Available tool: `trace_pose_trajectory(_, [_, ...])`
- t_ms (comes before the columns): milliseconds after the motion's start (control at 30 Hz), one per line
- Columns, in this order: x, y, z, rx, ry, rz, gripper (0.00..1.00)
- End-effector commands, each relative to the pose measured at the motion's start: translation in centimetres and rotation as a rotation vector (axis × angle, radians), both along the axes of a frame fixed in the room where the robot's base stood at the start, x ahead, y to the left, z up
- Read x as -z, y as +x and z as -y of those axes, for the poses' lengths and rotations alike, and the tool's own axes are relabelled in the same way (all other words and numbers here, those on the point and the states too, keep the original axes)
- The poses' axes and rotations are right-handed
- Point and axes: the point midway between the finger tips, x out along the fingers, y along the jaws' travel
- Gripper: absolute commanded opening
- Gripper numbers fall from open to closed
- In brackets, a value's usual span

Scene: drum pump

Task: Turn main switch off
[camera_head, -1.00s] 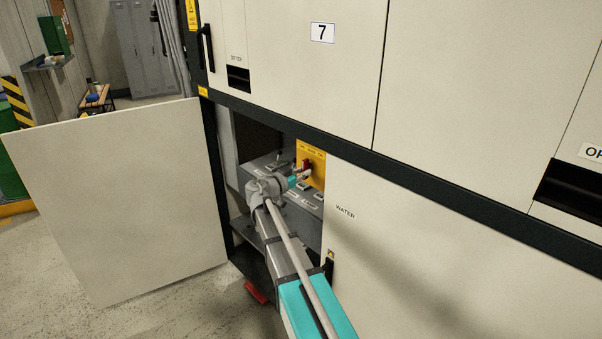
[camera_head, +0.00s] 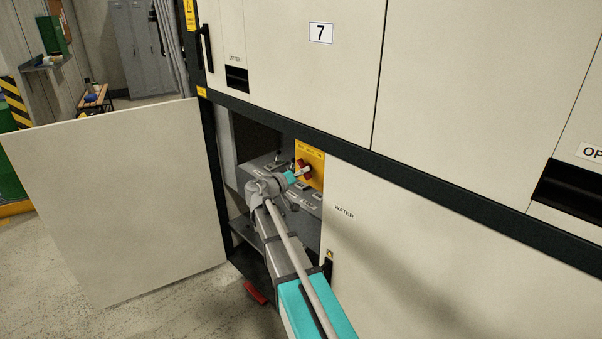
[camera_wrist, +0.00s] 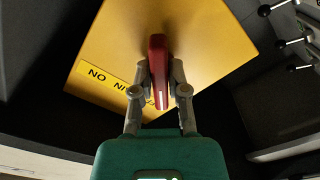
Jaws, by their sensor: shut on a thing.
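The main switch is a red handle (camera_head: 301,165) on a yellow plate (camera_head: 316,158) inside the open lower compartment of the cabinet. In the wrist view the red handle (camera_wrist: 158,66) stands out from the yellow plate (camera_wrist: 205,42), which bears a label partly hidden by the finger. My gripper (camera_wrist: 159,75) is shut on the handle, with one finger on each side of it. In the head view my gripper (camera_head: 297,174) reaches the plate from the left, and the handle looks tilted.
An open cabinet door panel (camera_head: 120,195) stands to the left. A grey box (camera_head: 265,170) with small levers and labels is beside the plate. Small black-knobbed levers (camera_wrist: 282,43) show close by on the right in the wrist view. A closed panel marked WATER (camera_head: 430,220) is to the right.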

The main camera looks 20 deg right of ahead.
Motion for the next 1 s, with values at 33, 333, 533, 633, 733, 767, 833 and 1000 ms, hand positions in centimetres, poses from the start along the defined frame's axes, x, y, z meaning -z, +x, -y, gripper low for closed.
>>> trace_pose_trajectory(33, [-0.12, 0.14, 0.16, 0.0, -0.008, -0.012, 0.0])
trace_pose_trajectory(333, [-0.12, 0.12, 0.14, 0.0, -0.017, -0.038, 0.0])
trace_pose_trajectory(533, [-0.12, 0.12, 0.13, 0.0, -0.017, -0.038, 0.0])
trace_pose_trajectory(633, [-0.11, 0.11, 0.12, 0.001, -0.016, -0.037, 0.35])
trace_pose_trajectory(733, [-0.09, 0.09, 0.1, 0.0, -0.015, -0.036, 0.53])
trace_pose_trajectory(767, [-0.08, 0.09, 0.08, 0.0, -0.015, -0.036, 0.54])
trace_pose_trajectory(833, [-0.06, 0.07, 0.06, 0.0, -0.014, -0.037, 0.54])
trace_pose_trajectory(1000, [-0.04, 0.05, 0.01, 0.0, -0.013, -0.036, 0.54])
